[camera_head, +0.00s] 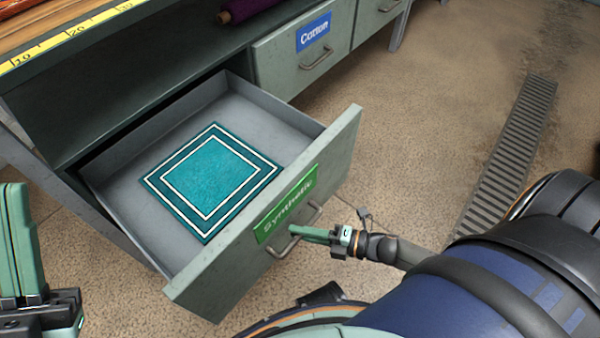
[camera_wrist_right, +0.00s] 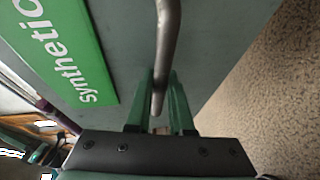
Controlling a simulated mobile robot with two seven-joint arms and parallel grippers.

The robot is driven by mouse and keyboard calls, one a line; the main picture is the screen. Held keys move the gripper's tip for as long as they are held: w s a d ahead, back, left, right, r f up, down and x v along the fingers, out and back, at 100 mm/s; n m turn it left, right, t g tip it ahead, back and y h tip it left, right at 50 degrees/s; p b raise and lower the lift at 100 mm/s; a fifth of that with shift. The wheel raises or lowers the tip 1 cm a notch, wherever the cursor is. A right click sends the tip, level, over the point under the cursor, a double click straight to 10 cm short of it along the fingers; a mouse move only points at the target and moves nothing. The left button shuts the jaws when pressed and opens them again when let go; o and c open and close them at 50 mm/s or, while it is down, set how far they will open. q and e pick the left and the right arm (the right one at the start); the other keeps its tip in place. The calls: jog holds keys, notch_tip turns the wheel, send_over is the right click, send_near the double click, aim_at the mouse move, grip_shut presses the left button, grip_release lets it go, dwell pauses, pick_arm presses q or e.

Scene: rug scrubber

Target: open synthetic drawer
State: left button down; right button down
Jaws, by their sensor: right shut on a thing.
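The synthetic drawer (camera_head: 330,150) is pulled well out from the workbench, its green label reading "Synthetic" (camera_head: 287,203) on the front. A teal mat with white border lines (camera_head: 212,178) lies flat inside it. My right gripper (camera_head: 296,231) is at the drawer's metal handle (camera_head: 282,246), with its fingers shut on it. In the right wrist view the handle (camera_wrist_right: 167,45) runs between the two green fingers (camera_wrist_right: 159,105). My left gripper (camera_head: 20,240) is at the left edge, away from the drawer; its fingers are partly cut off and the gap between them is unclear.
The Cotton drawer (camera_head: 290,68) beside it is closed, with a blue label. A yellow measuring tape (camera_head: 60,42) runs along the bench edge. A purple roll (camera_head: 245,8) lies on the shelf. A floor grate (camera_head: 515,135) is at right; the floor around it is clear.

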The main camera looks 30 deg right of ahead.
jog(key=c, duration=0.8)
grip_release()
jog(key=p+v, duration=0.2)
jog(key=v, duration=1)
jog(key=shift+s+d, duration=0.2)
